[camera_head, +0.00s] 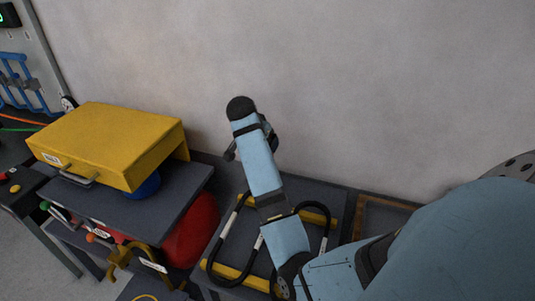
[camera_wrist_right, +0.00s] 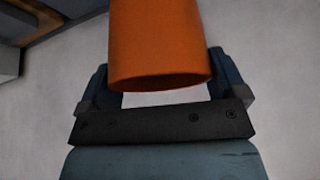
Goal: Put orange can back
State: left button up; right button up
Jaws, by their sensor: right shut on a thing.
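The orange can (camera_wrist_right: 160,45) fills the upper middle of the right wrist view, its round end toward the camera. My right gripper (camera_wrist_right: 160,82) is shut on it, with a dark finger on each side of the can. In the head view my right arm reaches in from the right and up toward the grey wall. Its wrist hides most of the right gripper (camera_head: 250,140) there, and I cannot make out the can. My left gripper is in neither view.
A yellow box (camera_head: 105,140) with a front handle stands at left on a dark shelf (camera_head: 150,205). A red round object (camera_head: 192,235) sits below. A black looped hose (camera_head: 212,262) with yellow bars lies under my arm. The grey wall (camera_head: 380,90) stands behind.

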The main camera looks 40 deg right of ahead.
jog(key=w+d+r+m+g+b, duration=0.2)
jog(key=d+r+m+g+b, duration=0.35)
jog(key=m, duration=0.35)
notch_tip(320, 180, down, 20)
jog(key=shift+w+a+r+t+y, duration=0.2)
jog(key=shift+t+y, duration=0.1)
jog(key=shift+t, duration=0.15)
jog(key=shift+f, duration=0.15)
jog(key=o, duration=1.3)
jog(key=shift+s, duration=0.1)
jog(key=shift+o, duration=0.2)
jog(key=v, duration=1.2)
